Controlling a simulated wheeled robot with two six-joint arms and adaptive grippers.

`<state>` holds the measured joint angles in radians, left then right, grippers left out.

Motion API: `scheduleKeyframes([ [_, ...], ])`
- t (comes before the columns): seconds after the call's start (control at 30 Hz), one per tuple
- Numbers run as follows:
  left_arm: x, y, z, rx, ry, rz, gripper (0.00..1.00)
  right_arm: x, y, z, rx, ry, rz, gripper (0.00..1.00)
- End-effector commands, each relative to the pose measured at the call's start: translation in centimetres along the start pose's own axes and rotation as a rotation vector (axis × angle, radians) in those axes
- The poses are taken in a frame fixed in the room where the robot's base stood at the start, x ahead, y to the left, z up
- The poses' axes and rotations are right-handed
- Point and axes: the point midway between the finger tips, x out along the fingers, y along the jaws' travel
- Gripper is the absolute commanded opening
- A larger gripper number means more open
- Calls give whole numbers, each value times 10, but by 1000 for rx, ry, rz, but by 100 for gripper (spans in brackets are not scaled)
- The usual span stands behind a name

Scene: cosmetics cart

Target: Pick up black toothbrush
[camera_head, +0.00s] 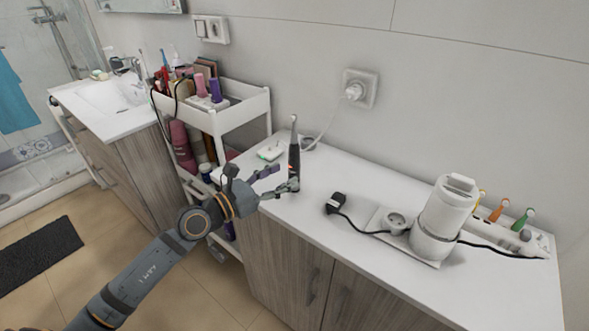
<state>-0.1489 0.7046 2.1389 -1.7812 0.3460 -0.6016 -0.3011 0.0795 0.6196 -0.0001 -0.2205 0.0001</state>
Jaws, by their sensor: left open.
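The black toothbrush (294,148) stands upright on the white counter, near its back left part. It is an electric brush with a dark handle and a light head at the top. My left gripper (282,178) is open, with its fingers pointing right toward the toothbrush's lower part. In this view the fingertips overlap or lie close to the toothbrush's base. I cannot tell whether they touch it. My right gripper is not in view.
The white counter (380,270) holds a black plug (336,202), a round socket base (396,221), a white appliance (444,218) and coloured brush heads (498,210). A white cosmetics cart (238,111) stands left of it. A wall socket (359,89) has a cable leading down.

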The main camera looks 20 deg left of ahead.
Motion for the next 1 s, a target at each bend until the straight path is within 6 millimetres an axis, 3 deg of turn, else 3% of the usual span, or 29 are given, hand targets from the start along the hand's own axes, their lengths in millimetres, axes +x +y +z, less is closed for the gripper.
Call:
scheduleKeyframes([
  [0.17, 7, 0, 0, -4, -4, 2, 56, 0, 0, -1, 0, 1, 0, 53],
  [0.5, 48, -1, -2, -4, -3, 2, 56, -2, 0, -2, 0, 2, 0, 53],
  [0.8, 52, -1, -3, 0, 1, 0, 56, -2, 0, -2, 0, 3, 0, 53],
  [1.0, 52, -1, -3, 0, 1, 0, 29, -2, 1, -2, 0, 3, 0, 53],
])
